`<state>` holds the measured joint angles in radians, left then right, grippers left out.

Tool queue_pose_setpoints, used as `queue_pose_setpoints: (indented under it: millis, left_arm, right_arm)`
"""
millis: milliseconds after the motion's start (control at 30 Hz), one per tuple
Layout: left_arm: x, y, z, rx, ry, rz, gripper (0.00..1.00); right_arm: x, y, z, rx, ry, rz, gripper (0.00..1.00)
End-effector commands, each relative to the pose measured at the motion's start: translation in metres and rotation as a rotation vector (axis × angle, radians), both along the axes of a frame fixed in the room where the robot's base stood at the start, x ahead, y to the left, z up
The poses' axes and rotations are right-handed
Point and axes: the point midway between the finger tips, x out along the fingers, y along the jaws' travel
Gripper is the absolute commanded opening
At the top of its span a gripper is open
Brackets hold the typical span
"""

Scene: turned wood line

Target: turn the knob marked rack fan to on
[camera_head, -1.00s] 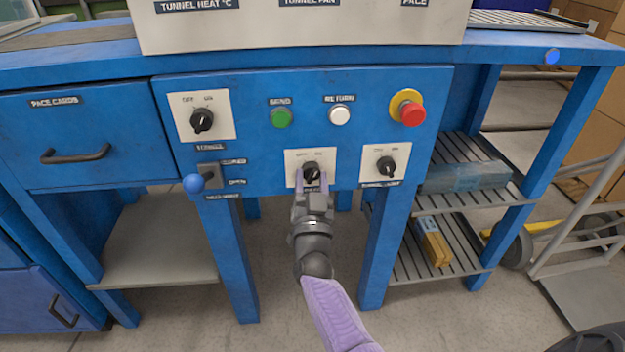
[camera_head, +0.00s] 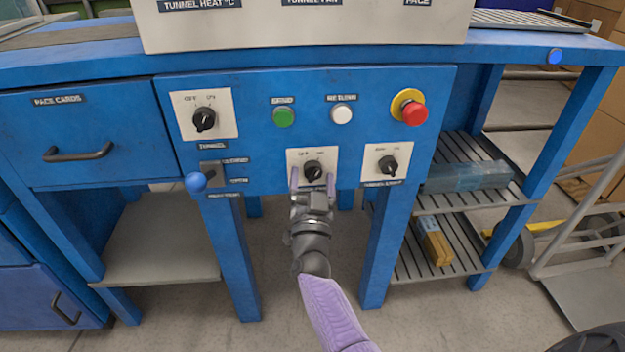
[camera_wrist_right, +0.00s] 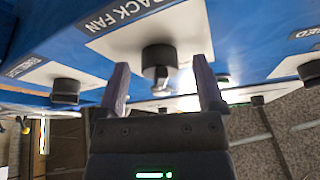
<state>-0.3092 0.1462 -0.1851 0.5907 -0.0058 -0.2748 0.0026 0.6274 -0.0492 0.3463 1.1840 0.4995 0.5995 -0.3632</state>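The rack fan knob (camera_head: 313,171) is black and sits on a white plate (camera_head: 293,156) with off and on marks, at the lower middle of the blue panel. Its pointer seems to lean to the upper right, towards on, but is too small to be sure. My right gripper (camera_head: 312,184) is open, with its purple fingers on either side of the knob and a gap to each. In the right wrist view the knob (camera_wrist_right: 159,60) stands between the open fingers, under the label RACK FAN (camera_wrist_right: 128,12). My left gripper is out of view.
A similar knob (camera_head: 388,166) is close on the right, and the tunnel knob (camera_head: 204,119) is at the upper left. Above are a green button (camera_head: 283,117), a white button (camera_head: 341,115) and a red stop button (camera_head: 413,113). A blue-balled lever (camera_head: 195,182) sticks out at left.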

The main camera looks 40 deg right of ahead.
Motion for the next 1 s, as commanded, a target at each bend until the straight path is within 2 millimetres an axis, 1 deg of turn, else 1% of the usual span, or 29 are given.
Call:
queue_pose_setpoints:
  millis: [167,267,367,500,633,767,1000]
  left_arm:
    - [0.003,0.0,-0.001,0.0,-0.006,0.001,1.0]
    - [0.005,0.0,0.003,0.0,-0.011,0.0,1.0]
    - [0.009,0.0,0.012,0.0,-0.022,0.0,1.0]
    - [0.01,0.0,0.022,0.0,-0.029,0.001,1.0]
    - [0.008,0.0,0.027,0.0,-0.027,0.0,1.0]
    - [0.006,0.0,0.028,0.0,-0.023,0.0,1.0]
    - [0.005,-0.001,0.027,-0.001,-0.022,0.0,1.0]
  right_arm:
    - [0.0,0.0,0.0,-0.001,0.0,-0.001,0.87]
    - [-0.006,0.004,-0.001,-0.001,0.001,0.0,0.87]
    - [-0.022,0.018,-0.006,0.001,0.0,0.002,0.87]
    - [-0.049,0.039,-0.02,0.001,0.002,0.001,0.87]
    - [-0.065,0.053,-0.031,0.002,0.001,0.001,0.87]
    - [-0.072,0.058,-0.035,0.0,0.0,0.001,0.87]
    - [-0.072,0.058,-0.036,-0.001,0.001,0.001,0.87]
